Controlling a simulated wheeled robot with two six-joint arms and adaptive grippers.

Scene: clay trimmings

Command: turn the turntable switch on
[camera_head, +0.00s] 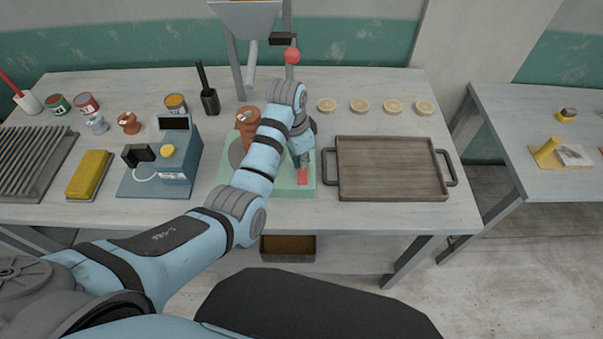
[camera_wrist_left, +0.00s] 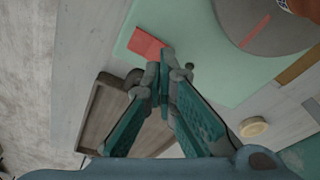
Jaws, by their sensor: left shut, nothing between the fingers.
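The turntable has a pale green base (camera_head: 306,191) on the table, with a grey round disc (camera_head: 236,152) partly hidden by my arm. A brown clay pot (camera_head: 248,122) stands on the disc. The red switch (camera_head: 303,176) is at the base's front right corner. My left gripper (camera_head: 299,162) points down just behind the switch, shut and empty. In the left wrist view, the shut fingertips (camera_wrist_left: 166,60) appear close beside the red switch (camera_wrist_left: 147,44); I cannot tell whether they touch it. The disc (camera_wrist_left: 265,25) shows at the upper right there. My right gripper is not in view.
A wooden tray (camera_head: 390,190) with dark handles lies right of the turntable. Several pale round discs (camera_head: 360,106) line the table behind it. A blue-grey device (camera_head: 178,165) and yellow block (camera_head: 90,174) stand left. A red-knobbed lever (camera_head: 292,56) rises behind my gripper.

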